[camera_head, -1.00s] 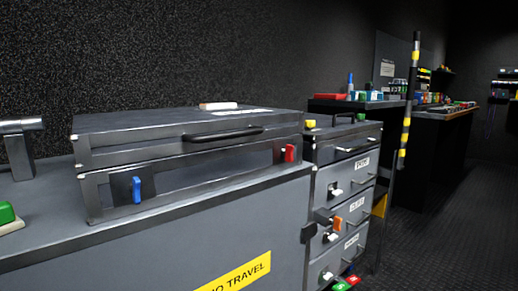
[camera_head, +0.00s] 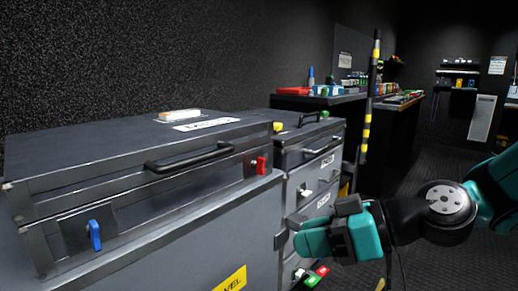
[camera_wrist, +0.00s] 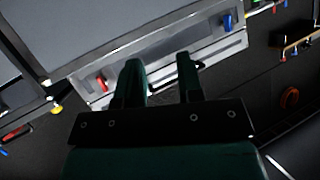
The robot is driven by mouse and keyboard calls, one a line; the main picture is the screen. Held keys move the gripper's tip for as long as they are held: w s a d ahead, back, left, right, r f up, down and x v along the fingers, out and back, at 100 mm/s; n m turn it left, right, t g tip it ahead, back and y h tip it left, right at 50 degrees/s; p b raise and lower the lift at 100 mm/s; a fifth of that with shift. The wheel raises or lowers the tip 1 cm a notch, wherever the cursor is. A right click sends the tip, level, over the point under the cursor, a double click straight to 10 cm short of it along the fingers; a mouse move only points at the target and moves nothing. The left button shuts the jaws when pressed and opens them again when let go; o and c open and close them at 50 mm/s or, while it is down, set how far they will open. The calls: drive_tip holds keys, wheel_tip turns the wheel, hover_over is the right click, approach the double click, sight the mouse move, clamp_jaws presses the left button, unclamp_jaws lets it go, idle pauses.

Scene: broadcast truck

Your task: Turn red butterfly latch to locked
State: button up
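The red butterfly latch (camera_head: 261,165) stands upright on the front of the grey case (camera_head: 215,163), near its right end. In the wrist view the red latch (camera_wrist: 102,83) is at the left, beyond and left of the fingers. A blue latch (camera_head: 95,234) sits on the same front at the left end; it also shows in the wrist view (camera_wrist: 227,21). My gripper (camera_head: 318,240) is right of and in front of the red latch, apart from it. In the wrist view its two fingers (camera_wrist: 158,65) are spread with nothing between them.
A black handle (camera_head: 188,158) sticks out between the latches. A drawer unit (camera_head: 318,170) with knobs stands close behind my gripper. A striped pole (camera_head: 370,100) stands beyond it. The floor at the right is open.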

drive_tip(key=w+d+r+m+t+y+p, duration=0.1)
drive_tip(key=w+d+r+t, duration=0.1)
drive_tip(key=w+t, duration=0.3)
drive_tip(key=w+d+r+m+t+p, duration=0.1)
drive_tip(key=w+d+m+t+p, duration=0.15)
drive_tip(key=w, duration=0.35)
drive_tip(key=p, duration=1)
approach(262, 164)
drive_tip(key=x, duration=0.2)
drive_tip(key=shift+n, duration=0.35)
drive_tip(key=x, duration=0.8)
drive_tip(key=shift+w+p, duration=0.25)
drive_tip(key=shift+p, duration=0.05)
clamp_jaws()
